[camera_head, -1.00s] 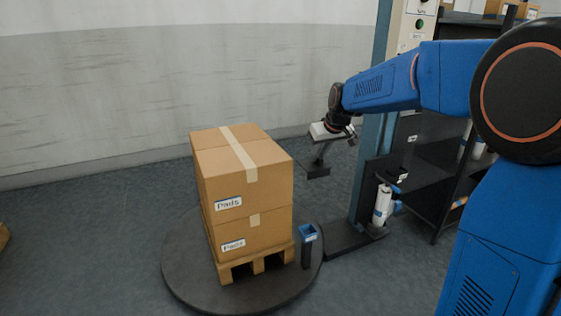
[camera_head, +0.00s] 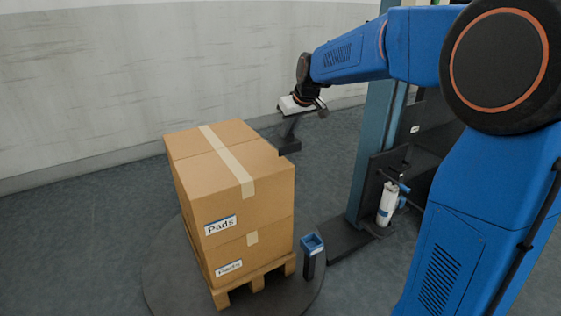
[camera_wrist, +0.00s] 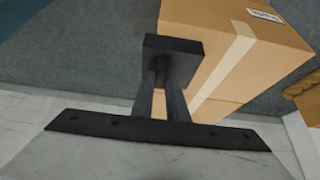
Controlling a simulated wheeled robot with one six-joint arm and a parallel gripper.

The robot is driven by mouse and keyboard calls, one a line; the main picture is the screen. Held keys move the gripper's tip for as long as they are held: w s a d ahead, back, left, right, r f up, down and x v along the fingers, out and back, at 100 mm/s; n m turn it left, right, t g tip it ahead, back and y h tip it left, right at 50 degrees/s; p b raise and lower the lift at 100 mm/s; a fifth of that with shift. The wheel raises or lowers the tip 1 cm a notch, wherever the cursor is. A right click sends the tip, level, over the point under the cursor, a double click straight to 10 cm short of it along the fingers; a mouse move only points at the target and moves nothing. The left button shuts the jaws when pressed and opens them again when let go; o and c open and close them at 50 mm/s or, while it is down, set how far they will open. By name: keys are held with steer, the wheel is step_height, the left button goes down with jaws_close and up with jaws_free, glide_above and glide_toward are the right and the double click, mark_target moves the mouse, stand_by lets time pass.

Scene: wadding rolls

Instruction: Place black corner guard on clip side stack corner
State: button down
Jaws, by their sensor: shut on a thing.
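The black corner guard (camera_head: 289,146) is a small dark piece at the end of my gripper (camera_head: 288,128), behind the stack's right rear edge in the head view. In the wrist view, the guard (camera_wrist: 172,46) is a black block between the fingertips of my gripper (camera_wrist: 161,88), which is shut on it. The stack is two taped brown cartons, upper (camera_head: 232,185) and lower (camera_head: 265,250), labelled "Pads", on a wooden pallet (camera_head: 262,282). A blue-topped post (camera_head: 313,246), perhaps the clip, stands right of the stack's front right corner. Contact between guard and carton cannot be told.
The pallet stands on a round dark turntable (camera_head: 165,275). At right are a blue-grey column (camera_head: 371,165) and a white film roll (camera_head: 387,205). A grey wall (camera_head: 100,90) runs behind. Floor between wall and stack looks clear.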

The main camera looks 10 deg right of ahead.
step_height(320, 180, down, 9)
steer(key=shift+f, duration=0.1)
stand_by(0.4)
steer(key=c, duration=1.7)
jaws_free()
steer(key=shift+f, duration=0.1)
steer(key=shift+c, duration=0.2)
steer(key=v, duration=1.2)
steer(key=s+d+f+m, duration=0.1)
steer(key=s+f, duration=0.2)
steer(key=s, duration=0.9)
steer(key=s+d+f+m+h, duration=0.1)
steer(key=s+d+f, duration=0.1)
steer(key=s, duration=1.1)
steer(key=s+d+f+m+g, duration=0.1)
steer(key=s+d+f, duration=0.1)
steer(key=s, duration=1)
steer(key=shift+s+f+m+h, duration=0.3)
steer(key=shift+s+f+h, duration=0.1)
steer(key=shift+f, duration=0.45)
steer(key=shift+d, duration=0.1)
